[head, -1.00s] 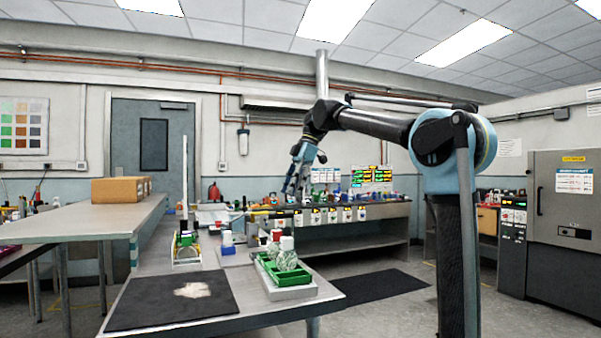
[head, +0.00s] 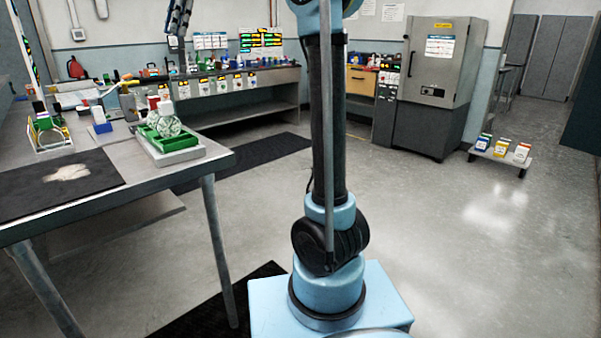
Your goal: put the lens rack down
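My gripper (head: 176,32) hangs at the top edge of the head view, in front of the far wall and bench. It is small and partly cut off, so I cannot tell whether it is open or shut. No rack shows clearly in it. A green rack (head: 180,143) sits in a pale tray (head: 188,158) at the right end of the near table, with a patterned clear jar in it. A small pale frame (head: 52,148) with green and yellow parts stands further left on that table. I cannot tell for sure which is the lens rack.
A black mat (head: 25,190) with a pale patch lies on the near table. Small bottles and blocks stand behind the tray. A long bench (head: 265,80) lines the far wall. A low stand (head: 515,163) with three small boxes is on the right. The floor between is clear.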

